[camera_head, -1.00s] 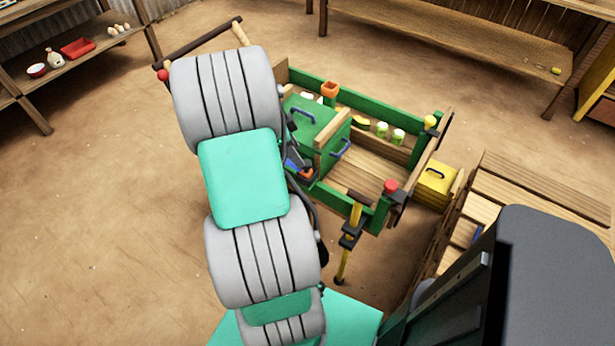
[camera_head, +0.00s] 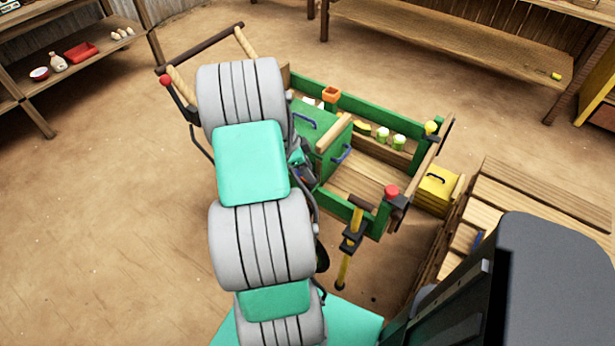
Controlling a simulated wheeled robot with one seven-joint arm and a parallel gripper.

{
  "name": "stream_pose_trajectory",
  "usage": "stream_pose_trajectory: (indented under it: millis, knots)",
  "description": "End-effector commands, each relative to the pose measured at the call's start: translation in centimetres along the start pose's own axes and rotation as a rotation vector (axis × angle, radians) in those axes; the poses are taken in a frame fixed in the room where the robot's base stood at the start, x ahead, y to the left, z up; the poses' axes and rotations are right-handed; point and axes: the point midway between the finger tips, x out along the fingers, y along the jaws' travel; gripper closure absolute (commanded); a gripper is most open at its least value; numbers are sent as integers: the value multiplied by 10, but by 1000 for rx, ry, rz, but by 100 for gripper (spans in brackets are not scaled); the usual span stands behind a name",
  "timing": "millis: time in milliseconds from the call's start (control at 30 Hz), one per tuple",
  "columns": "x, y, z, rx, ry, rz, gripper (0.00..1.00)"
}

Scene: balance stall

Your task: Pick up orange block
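A small orange block-like thing (camera_head: 331,94), seemingly hollow on top, sits at the far green rail of the wooden cart (camera_head: 375,107). I cannot tell for sure that it is the orange block. My gripper (camera_head: 307,176) is mostly hidden behind my own arm. Only dark parts of it show, beside the near left side of the green box (camera_head: 322,124) in the cart. Its fingertips are not clear, so I cannot tell whether it is open or holds something.
Green-and-white cans (camera_head: 399,142) stand along the cart's far side. The cart has a red-knobbed post (camera_head: 391,192) and a yellow-knobbed post (camera_head: 431,127). A yellow box (camera_head: 437,187) is at its right. Wooden steps (camera_head: 490,225) lie further right. Open dirt floor is at left.

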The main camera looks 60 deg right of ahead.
Motion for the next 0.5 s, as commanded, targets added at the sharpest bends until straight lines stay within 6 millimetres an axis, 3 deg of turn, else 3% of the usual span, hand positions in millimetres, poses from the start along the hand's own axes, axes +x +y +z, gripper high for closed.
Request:
stream_pose_trajectory:
  millis: [400,500]
  knots:
    - [0,0,1,-2,-2,0,100]
    - [0,0,2,-4,-2,0,100]
